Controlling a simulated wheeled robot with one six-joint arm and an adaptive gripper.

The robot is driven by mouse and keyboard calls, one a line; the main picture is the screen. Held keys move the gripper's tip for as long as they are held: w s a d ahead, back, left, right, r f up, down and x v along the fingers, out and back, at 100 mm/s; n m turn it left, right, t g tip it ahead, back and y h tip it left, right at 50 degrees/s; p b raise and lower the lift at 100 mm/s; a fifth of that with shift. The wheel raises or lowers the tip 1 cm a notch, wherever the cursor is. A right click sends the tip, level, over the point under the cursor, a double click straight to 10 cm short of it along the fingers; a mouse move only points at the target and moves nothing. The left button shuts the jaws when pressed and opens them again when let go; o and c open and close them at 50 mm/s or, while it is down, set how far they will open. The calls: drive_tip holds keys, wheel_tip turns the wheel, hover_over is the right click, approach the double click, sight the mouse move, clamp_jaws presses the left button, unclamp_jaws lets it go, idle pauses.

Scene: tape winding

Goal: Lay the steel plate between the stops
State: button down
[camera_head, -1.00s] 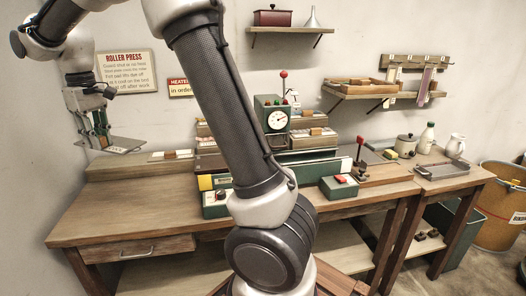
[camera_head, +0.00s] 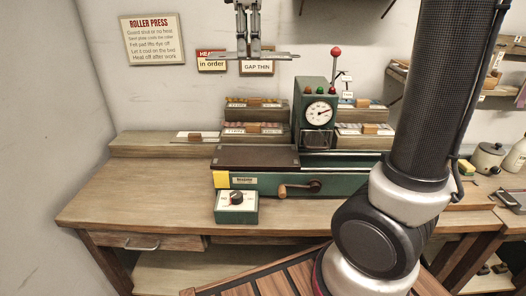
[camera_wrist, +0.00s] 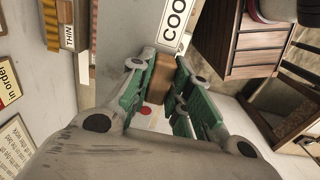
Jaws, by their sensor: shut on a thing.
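My gripper (camera_head: 248,42) is shut on the wooden grip (camera_wrist: 160,78) of a flat grey steel plate (camera_head: 272,56). The plate hangs level in the air, well above the bench, in front of the wall signs. In the wrist view the plate (camera_wrist: 122,28) carries a white label, partly cut off, reading "COO". The green roller press (camera_head: 270,182) stands on the bench below and to the right. Its dark brown bed (camera_head: 255,157) is at the left, below the plate and apart from it. I cannot clearly make out the stops.
The dial housing (camera_head: 318,115) with a red-knobbed lever rises from the press right of the plate. A control box (camera_head: 237,207) sits in front. Racks with wooden-handled plates (camera_head: 255,128) stand behind. The bench's left part (camera_head: 140,185) is clear.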

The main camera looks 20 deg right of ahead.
approach(252, 161)
wheel_tip(252, 161, down, 6)
drive_tip(key=shift+r, duration=0.25)
drive_tip(key=shift+f, duration=0.1)
drive_tip(key=shift+f, duration=0.15)
drive_tip(key=c, duration=1.7)
unclamp_jaws()
drive_tip(key=o, duration=0.4)
